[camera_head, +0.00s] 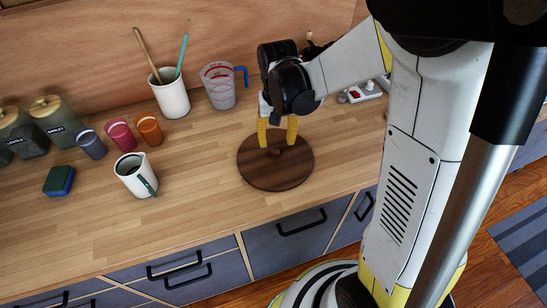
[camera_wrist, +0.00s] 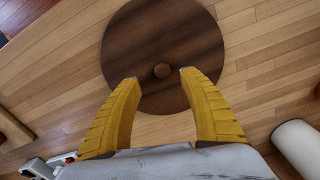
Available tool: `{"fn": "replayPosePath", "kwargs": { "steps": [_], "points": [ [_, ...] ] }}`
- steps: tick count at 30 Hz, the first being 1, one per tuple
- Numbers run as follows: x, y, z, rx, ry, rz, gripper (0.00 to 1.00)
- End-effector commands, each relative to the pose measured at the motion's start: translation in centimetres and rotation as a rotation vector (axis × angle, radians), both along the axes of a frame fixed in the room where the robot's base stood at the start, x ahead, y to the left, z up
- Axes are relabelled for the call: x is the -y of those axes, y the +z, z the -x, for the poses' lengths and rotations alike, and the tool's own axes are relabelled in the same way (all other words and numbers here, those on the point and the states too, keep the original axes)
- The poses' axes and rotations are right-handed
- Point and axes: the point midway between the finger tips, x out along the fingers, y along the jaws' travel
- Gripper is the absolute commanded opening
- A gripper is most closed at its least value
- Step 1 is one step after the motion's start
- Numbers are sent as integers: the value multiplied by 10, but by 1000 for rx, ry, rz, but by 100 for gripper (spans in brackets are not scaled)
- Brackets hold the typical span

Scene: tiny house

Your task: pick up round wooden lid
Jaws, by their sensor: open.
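I cannot tell whether the tips touch the lid.
A white crock with utensils (camera_head: 171,97) and a measuring cup (camera_head: 219,87) stand behind and left of the lid. A white mug (camera_head: 135,175), several small cups (camera_head: 121,136) and a sponge (camera_head: 59,181) are farther left. The counter (camera_head: 205,180) just left of the lid is clear.

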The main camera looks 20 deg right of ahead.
Motion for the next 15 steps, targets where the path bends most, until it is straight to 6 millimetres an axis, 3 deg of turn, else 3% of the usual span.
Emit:
{"fn": "replayPosePath", "kwargs": {
  "steps": [9,15],
  "points": [
    [-4,-46,2,0,0,0,50],
    [-4,-49,2,0,0,0,50]
  ]
}}
